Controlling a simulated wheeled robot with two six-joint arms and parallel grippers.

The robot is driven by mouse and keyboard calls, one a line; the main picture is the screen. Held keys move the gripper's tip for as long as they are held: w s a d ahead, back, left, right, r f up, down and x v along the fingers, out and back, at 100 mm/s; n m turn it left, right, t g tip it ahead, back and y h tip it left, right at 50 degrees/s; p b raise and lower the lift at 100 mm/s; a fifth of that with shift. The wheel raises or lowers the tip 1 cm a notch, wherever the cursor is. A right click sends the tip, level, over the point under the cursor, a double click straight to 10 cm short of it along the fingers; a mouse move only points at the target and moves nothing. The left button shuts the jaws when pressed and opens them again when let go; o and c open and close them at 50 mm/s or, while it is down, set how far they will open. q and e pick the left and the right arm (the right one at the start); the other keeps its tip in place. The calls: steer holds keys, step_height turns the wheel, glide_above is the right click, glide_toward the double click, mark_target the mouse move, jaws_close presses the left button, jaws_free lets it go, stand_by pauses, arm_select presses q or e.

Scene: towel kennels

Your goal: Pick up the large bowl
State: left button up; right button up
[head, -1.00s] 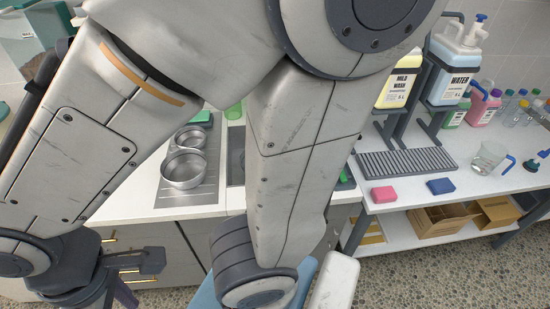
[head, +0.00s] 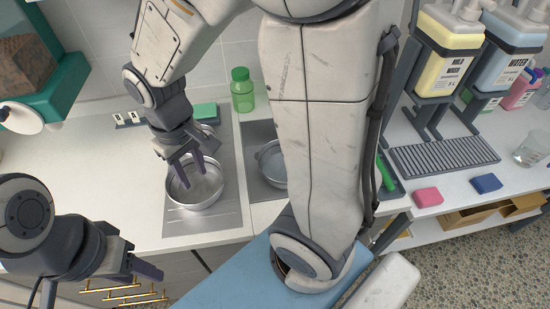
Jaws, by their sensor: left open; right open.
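A round shiny metal bowl (head: 197,203) sits on the metal drainboard (head: 215,225) left of the sink. It looks like the large bowl. My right gripper (head: 191,172) is open and points down at it, with its fingers over the bowl's far side. I cannot tell whether the fingers touch it. My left gripper (head: 142,268) is open and empty at the lower left, in front of the counter's edge.
Another round metal vessel (head: 271,172) sits in the sink, partly behind my arm. A green bottle (head: 242,92) and a green sponge (head: 204,111) stand at the back. Pink (head: 428,197) and blue (head: 486,183) blocks lie at right. The counter's left part (head: 90,165) is clear.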

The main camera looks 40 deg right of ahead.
steer(key=w+d+f+m+b, duration=0.1)
steer(key=w+d+f, duration=0.1)
steer(key=d, duration=0.1)
steer(key=w+d+f+m+b, duration=0.1)
steer(key=w+d+f, duration=0.1)
steer(key=d+f, duration=0.1)
steer(key=w+d+f+m+b, duration=0.1)
steer(key=w+d+f, duration=0.1)
steer(key=d+f, duration=0.1)
steer(key=shift+d+f, duration=0.25)
steer(key=shift+d, duration=0.65)
steer(key=w+d+f+m+b, duration=0.1)
steer(key=d+f+m+b, duration=0.15)
steer(key=d+f, duration=0.5)
steer(key=shift+m+g+h, duration=0.3)
steer(key=shift+m+h, duration=0.1)
steer(key=shift+m, duration=0.05)
steer(key=d+f, duration=0.1)
steer(key=f, duration=0.2)
steer(key=d+f, duration=0.1)
steer(key=f, duration=0.2)
steer(key=d+f, duration=0.2)
steer(key=f, duration=0.1)
steer(key=shift+s+f, duration=0.15)
arm_select(q)
step_height(320, 180, down, 7)
steer(key=shift+d, duration=0.2)
arm_select(e)
jaws_close()
